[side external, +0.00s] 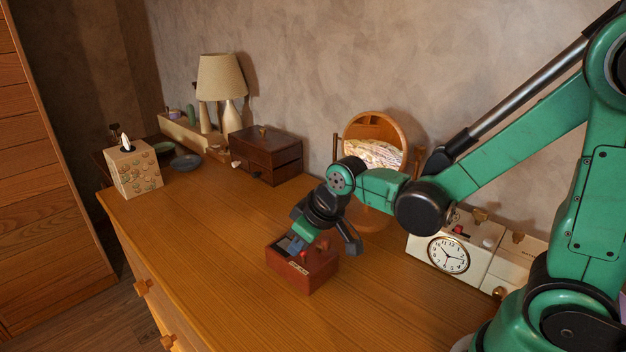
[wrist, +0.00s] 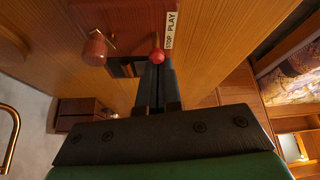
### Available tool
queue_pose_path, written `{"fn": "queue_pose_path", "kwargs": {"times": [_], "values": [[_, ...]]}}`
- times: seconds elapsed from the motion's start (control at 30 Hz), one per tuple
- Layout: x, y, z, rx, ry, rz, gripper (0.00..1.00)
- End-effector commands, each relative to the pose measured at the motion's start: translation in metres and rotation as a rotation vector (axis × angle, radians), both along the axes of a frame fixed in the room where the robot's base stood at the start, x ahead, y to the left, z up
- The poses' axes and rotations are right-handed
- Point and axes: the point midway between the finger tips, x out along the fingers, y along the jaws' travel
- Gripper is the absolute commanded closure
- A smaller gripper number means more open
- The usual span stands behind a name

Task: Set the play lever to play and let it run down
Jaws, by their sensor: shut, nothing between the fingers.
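A small red-brown wooden box (side external: 318,277) stands on the dresser top in the side view. It also fills the upper part of the wrist view (wrist: 120,15). Its play lever ends in a red ball (wrist: 157,56), beside the STOP end of the white "STOP PLAY" label (wrist: 171,30). A crank with a wooden knob (wrist: 96,46) sits left of the lever in the wrist view. My gripper (wrist: 155,68) is shut and empty, its tips right at the red ball; I cannot tell whether they touch. The gripper (side external: 294,245) hides part of the box top in the side view.
A cream clock (side external: 449,255) stands to the right below my arm. A round mirror (side external: 375,150) and dark drawer box (side external: 267,155) stand along the wall. A lamp (side external: 221,80) and tissue box (side external: 134,170) are farther left. The dresser top (side external: 200,230) left of the box is clear.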

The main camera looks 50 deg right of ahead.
Motion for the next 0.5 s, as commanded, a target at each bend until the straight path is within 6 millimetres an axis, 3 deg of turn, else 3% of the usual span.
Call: {"fn": "queue_pose_path", "kwargs": {"times": [0.2,0.5], "values": [[-0.0078,-0.0001,0.0005,0.000,-0.148,0.000,1.00],[-0.0108,0.0000,0.0007,0.000,-0.140,0.000,1.00]]}}
